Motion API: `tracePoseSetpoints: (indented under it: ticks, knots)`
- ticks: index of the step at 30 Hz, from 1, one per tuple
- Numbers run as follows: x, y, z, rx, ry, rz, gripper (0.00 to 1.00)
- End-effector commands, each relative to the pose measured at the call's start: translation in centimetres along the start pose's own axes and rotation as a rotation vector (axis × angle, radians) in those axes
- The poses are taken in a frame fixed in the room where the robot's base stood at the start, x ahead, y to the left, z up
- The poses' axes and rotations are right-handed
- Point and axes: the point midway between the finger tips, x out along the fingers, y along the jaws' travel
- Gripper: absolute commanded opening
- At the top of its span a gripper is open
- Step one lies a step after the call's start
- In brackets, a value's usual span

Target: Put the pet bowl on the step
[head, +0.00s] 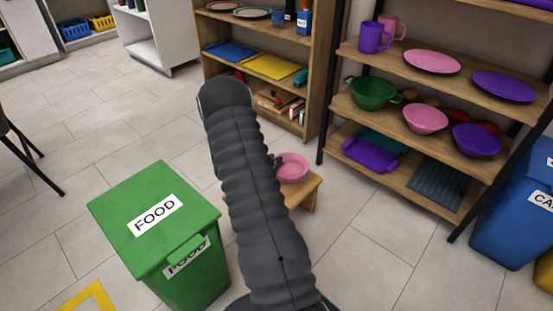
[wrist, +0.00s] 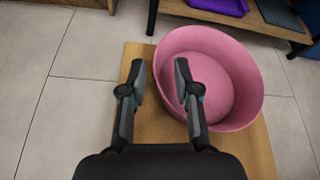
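The pet bowl is a pink round bowl (head: 292,167), at the small wooden step (head: 303,195) in the head view. In the wrist view the bowl (wrist: 230,75) appears to rest on the far right part of the step (wrist: 240,150), upright and empty. My gripper (wrist: 160,78) is open above the step. Its right finger reaches over the bowl's inside and its left finger is outside, with the near left rim between them and a gap showing. In the head view my arm hides most of the gripper and the step's left part.
A green FOOD bin (head: 150,215) stands left of the step. A shelf rack (head: 440,75) with bowls and plates stands behind right, and a wooden bookcase (head: 255,40) behind. A blue bin (head: 515,215) is at far right. Floor at left is open.

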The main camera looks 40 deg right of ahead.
Motion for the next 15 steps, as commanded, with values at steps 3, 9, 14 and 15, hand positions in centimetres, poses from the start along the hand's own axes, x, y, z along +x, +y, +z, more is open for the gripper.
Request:
tracePoseSetpoints:
  ticks: [3,9,14,15]
  knots:
    - [-2.7,0.1,0.2,0.000,-0.001,0.004,0.31]
    - [-6.5,0.0,0.1,0.001,-0.001,0.003,0.31]
    - [-8.5,0.0,0.1,0.001,-0.001,0.002,0.31]
    - [-8.8,0.1,0.1,0.001,-0.001,0.002,0.31]
